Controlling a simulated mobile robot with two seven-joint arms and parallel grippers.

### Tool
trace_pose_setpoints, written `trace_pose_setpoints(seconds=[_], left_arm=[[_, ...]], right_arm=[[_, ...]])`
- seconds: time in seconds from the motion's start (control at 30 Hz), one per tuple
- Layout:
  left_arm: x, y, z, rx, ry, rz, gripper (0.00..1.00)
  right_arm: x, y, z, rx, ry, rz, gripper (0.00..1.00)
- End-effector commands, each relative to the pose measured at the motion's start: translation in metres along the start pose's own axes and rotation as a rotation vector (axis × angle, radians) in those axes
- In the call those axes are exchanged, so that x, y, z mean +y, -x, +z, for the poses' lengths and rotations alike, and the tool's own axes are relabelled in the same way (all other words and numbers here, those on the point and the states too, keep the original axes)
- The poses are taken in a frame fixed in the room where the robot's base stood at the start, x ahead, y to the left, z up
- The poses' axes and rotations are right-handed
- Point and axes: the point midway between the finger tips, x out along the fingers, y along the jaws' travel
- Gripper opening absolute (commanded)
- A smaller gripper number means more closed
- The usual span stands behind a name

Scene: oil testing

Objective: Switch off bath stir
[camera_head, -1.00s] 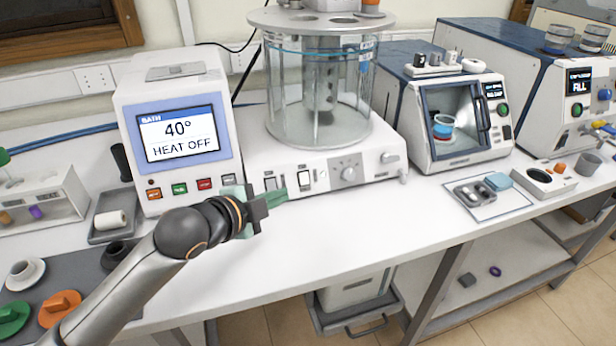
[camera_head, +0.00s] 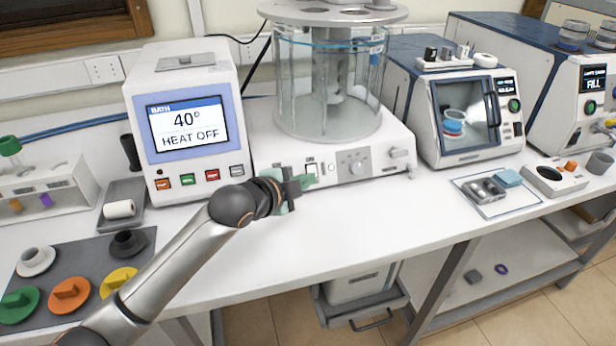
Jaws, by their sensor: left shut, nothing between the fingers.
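The bath is a clear glass cylinder (camera_head: 300,90) on a white base (camera_head: 395,135), with a round lid on top. The base's front panel carries a rocker switch (camera_head: 312,168) and a grey panel with a knob (camera_head: 355,163). The control box (camera_head: 180,75) at the left has a screen (camera_head: 187,128) reading "BATH 40° HEAT OFF". The gripper hides part of the panel left of the switch. My right gripper is not in view.
Orange, green, red and white buttons (camera_head: 212,175) line the control box. A grey mat (camera_head: 75,258) with coloured stoppers lies at the left front. A windowed instrument (camera_head: 465,110) stands right of the bath. The front middle of the bench (camera_head: 330,225) is clear.

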Motion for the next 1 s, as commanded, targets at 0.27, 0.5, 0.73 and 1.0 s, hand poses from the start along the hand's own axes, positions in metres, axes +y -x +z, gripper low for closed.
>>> trace_pose_setpoints(seconds=[0.27, 0.5, 0.73, 1.0], left_arm=[[0.000, -0.037, 0.011, -0.002, 0.001, 0.001, 0.00], [0.000, -0.051, 0.025, 0.000, 0.000, 0.000, 0.00], [0.000, -0.054, 0.028, 0.001, -0.001, -0.001, 0.00], [0.002, -0.055, 0.030, 0.000, -0.011, -0.010, 0.00]], right_arm=[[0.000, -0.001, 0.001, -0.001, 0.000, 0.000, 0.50], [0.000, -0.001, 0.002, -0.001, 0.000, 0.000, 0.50], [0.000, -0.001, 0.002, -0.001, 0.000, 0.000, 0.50], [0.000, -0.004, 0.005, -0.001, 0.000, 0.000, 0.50]])
